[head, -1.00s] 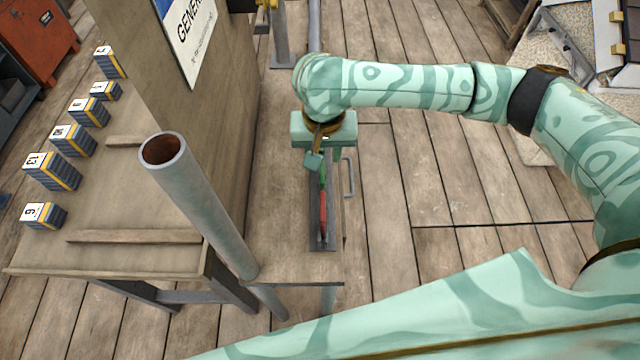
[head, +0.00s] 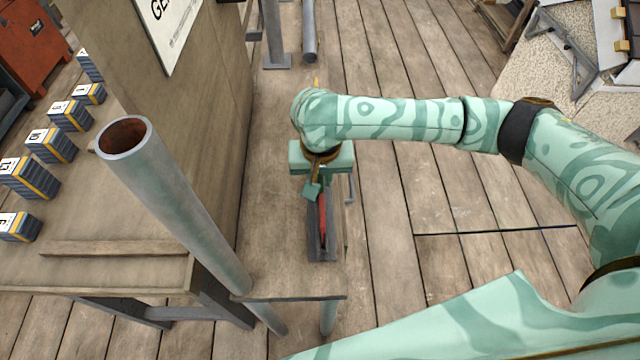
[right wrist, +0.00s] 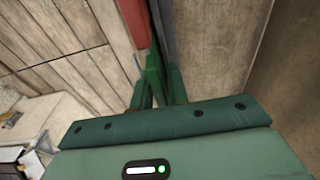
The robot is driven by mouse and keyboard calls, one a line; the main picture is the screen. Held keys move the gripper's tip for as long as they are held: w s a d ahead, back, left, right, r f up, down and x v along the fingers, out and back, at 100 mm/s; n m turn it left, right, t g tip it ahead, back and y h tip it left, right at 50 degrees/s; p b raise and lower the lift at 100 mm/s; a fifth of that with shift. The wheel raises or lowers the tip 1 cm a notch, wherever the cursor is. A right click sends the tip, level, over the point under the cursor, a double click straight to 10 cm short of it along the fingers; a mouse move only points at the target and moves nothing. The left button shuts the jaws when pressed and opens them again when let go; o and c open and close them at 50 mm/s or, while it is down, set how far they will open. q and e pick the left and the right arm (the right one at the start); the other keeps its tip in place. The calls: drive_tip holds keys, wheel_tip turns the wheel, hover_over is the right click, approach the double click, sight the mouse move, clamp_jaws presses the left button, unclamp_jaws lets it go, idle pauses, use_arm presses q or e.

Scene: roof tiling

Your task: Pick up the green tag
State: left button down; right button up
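The green tag lies beyond the red tag (head: 323,215) in the tray and is covered by my gripper in the head view. The red tag also shows at the top of the right wrist view (right wrist: 134,18). My left gripper is out of view.
A grey upright pipe (head: 180,200) stands left of the tray. A wooden panel (head: 200,110) rises beyond it. Several numbered stacks (head: 50,145) stand on the table at left. Open plank floor (head: 410,190) lies to the right.

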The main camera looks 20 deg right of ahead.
clamp_jaws()
